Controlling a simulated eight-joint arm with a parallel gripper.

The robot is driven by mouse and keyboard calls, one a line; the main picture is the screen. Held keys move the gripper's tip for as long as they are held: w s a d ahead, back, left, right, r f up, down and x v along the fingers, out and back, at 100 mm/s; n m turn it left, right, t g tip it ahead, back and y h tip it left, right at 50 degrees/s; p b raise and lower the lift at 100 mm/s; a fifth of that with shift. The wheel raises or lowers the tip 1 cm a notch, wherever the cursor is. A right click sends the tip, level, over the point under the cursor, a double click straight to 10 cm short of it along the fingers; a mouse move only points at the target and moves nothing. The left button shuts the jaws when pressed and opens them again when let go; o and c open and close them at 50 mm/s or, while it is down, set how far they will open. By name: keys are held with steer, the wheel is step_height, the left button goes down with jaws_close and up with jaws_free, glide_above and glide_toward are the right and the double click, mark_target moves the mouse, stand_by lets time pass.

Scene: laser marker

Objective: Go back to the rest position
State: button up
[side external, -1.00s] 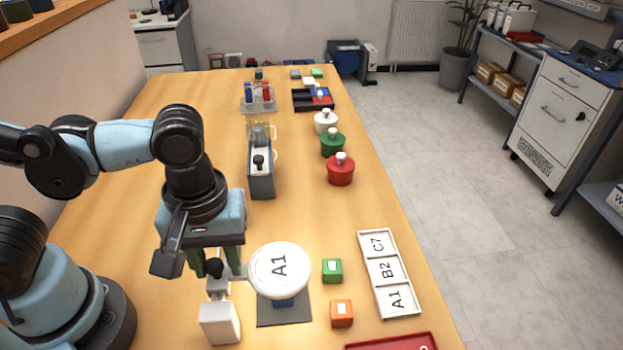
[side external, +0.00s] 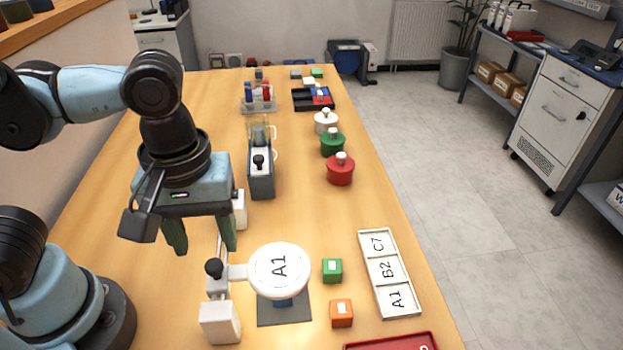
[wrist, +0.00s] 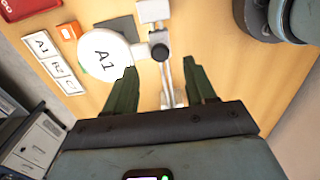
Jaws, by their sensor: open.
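My gripper (side external: 203,245) is open and empty, with its two green fingers apart and pointing down. It hangs above the table, to the upper left of the laser marker's black knob (side external: 214,267). In the wrist view, my gripper (wrist: 160,90) has free space between its fingers, and the knob (wrist: 159,52) shows beyond them. A white round plate marked A1 (side external: 279,270) sits on the knob's arm, beside a white block (side external: 219,322). The plate also shows in the wrist view (wrist: 102,55).
A green block (side external: 332,270) and an orange block (side external: 341,313) lie right of the plate. A white tray labelled A1, B2, C7 (side external: 375,254) is further right. A grey device (side external: 261,178) and red (side external: 340,170), green and white pots stand farther back.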

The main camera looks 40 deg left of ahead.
steer(key=shift+r, duration=0.2)
steer(key=shift+w, duration=0.1)
steer(key=w+a+m+t, duration=0.1)
steer(key=w+a, duration=0.1)
steer(key=w+a+f+m+t, duration=0.1)
steer(key=w+a+m, duration=0.1)
steer(key=w+a+m+t+h, duration=0.1)
steer(key=w+a, duration=0.1)
steer(key=w, duration=0.1)
steer(key=shift+a+f+m+t, duration=0.15)
steer(key=shift+f+m+t, duration=0.05)
steer(key=shift+m+t, duration=0.2)
steer(key=w+a+m+t+y, duration=0.1)
steer(key=w+a+m+t, duration=0.2)
steer(key=a, duration=0.3)
steer(key=shift+w+a+r+m, duration=0.3)
steer(key=shift+a+m, duration=0.1)
steer(key=shift+m, duration=0.2)
